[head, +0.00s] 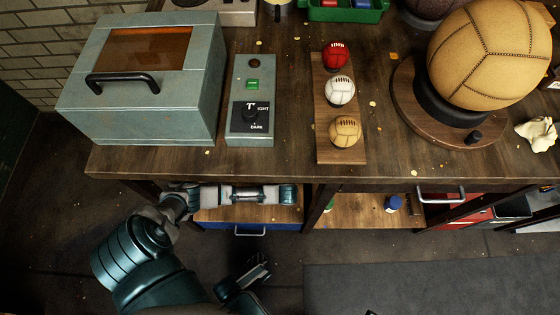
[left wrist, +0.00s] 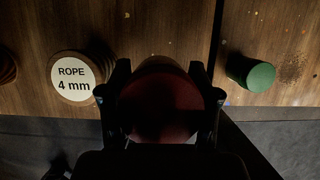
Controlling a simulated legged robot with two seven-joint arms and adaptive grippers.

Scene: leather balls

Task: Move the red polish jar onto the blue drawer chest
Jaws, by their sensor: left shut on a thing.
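The red polish jar (left wrist: 158,108) shows in the left wrist view as a dark red disc, in deep shadow. My left gripper (left wrist: 160,98) is shut on it, with a black finger at each side. In the head view my left arm reaches under the workbench, and its gripper and the jar are hidden there. The blue drawer chest (head: 280,229) shows below the bench front as a blue face with a grey handle, under a wooden surface. I cannot tell whether the jar touches anything below.
In the left wrist view a rope spool (left wrist: 74,78) stands left of the jar, and a green-lidded jar (left wrist: 260,77) stands right beyond a dark divider (left wrist: 216,45). A blue jar (head: 392,203) is on the shelf further right. The bench top (head: 200,160) overhangs my arm.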

